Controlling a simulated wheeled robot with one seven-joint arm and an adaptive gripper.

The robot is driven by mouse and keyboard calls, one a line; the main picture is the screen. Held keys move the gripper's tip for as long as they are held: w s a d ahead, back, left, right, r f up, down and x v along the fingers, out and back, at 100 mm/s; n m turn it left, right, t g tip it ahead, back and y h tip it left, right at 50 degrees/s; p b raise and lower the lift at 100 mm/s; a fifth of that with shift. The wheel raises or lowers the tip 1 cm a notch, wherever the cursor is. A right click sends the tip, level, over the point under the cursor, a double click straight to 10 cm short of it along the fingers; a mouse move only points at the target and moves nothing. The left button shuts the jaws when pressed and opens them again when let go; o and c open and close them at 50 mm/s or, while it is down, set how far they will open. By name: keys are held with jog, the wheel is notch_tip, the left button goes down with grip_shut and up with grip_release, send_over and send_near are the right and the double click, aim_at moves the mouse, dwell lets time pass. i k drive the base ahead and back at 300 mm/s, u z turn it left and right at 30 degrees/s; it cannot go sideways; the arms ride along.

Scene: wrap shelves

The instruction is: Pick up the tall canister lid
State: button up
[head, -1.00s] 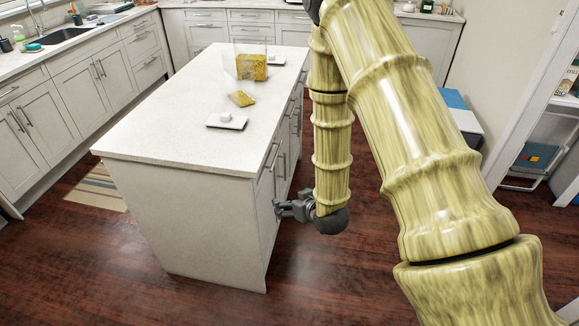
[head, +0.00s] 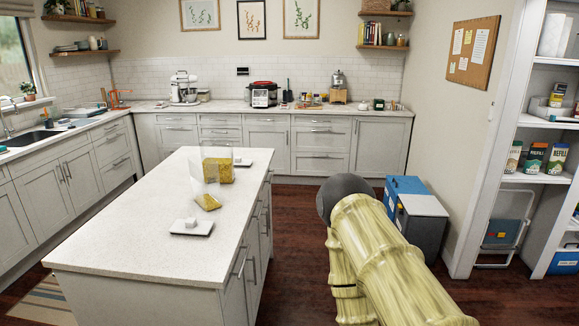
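On the white island, a white square lid with a raised knob (head: 192,226) lies flat near the front. A second flat white lid-like piece (head: 243,161) lies farther back, partly hidden behind a clear canister with yellow contents (head: 217,168). A smaller yellow-filled piece (head: 207,201) lies tilted between the canister and the front lid. I cannot tell which white piece is the tall canister's lid. My arm is at the lower right, beside the island. My gripper is out of view.
The island top (head: 130,240) is mostly clear at its front and left. A blue and grey bin (head: 418,222) stands right of the island. Open shelves with canisters (head: 535,158) stand at the far right. The back counter holds appliances.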

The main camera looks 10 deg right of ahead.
aim_at(245, 163)
jog(key=z, duration=1.2)
jog(key=i, duration=2.85)
jog(key=u, duration=1.5)
